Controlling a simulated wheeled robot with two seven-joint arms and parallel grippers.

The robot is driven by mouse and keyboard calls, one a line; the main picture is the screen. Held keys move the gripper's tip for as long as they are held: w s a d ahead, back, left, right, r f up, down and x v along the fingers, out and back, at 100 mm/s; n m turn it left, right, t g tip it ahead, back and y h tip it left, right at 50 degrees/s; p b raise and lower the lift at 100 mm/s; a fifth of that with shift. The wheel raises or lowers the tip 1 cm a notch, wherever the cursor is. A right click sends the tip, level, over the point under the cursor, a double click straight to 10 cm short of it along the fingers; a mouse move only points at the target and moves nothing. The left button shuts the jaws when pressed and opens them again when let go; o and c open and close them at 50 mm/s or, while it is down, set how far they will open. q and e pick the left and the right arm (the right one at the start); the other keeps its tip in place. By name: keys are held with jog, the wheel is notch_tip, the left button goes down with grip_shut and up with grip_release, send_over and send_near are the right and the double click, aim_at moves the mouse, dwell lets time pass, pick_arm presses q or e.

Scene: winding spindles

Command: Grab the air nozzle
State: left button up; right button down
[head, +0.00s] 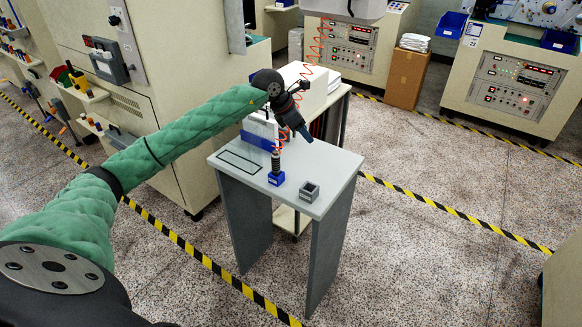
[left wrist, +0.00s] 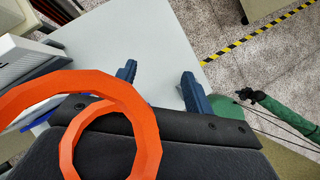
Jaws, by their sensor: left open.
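A dark, slim upright piece that appears to be the air nozzle (head: 276,161) stands in a blue block (head: 276,179) on the grey table (head: 240,190), at the lower end of the orange coiled hose (head: 316,49). My left gripper (head: 306,134) is open and empty, above the table, to the right of and higher than the nozzle. Its two blue fingers (left wrist: 161,86) are apart in the left wrist view, with bare tabletop between them. Large orange hose loops (left wrist: 150,125) cross close to that camera; I cannot make out the nozzle there. My right gripper (left wrist: 250,96) is small and dark there.
A small grey square box (head: 309,192) stands on the table to the right of the blue block. A black rectangular outline (head: 240,161) marks the table's left part. A white machine housing (head: 302,85) is behind.

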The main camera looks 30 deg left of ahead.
pick_arm(q)
jog(key=s+a+f+g+y, duration=0.2)
jog(key=s+a+y, duration=0.1)
jog(key=a, duration=0.1)
jog(key=g+y, duration=0.2)
jog(key=g, duration=0.1)
send_over(276, 163)
jog(key=w+a, duration=0.1)
jog(key=a, duration=0.1)
jog(key=shift+d+f+m, duration=0.2)
jog(key=shift+f+m, duration=0.2)
jog(key=shift+f, duration=0.15)
jog(key=shift+f+p, duration=0.6)
jog(key=shift+f, duration=0.7)
jog(key=shift+d+f+p, duration=0.1)
jog(key=shift+f+p, duration=0.15)
jog(key=shift+p, duration=0.15)
jog(key=f+p, duration=0.2)
jog(key=f, duration=0.1)
jog(key=shift+w+d+f+p, duration=0.1)
jog(key=shift+d+f+p, duration=0.2)
jog(key=shift+f+p, duration=0.1)
jog(key=shift+f, duration=0.45)
pick_arm(e)
jog(key=s+d+f+t, duration=0.1)
jog(key=s+d+f, duration=0.2)
jog(key=s+f, duration=0.2)
jog(key=shift+s+f+t, duration=0.3)
jog(key=shift+s+f, duration=0.05)
jog(key=shift+s, duration=0.1)
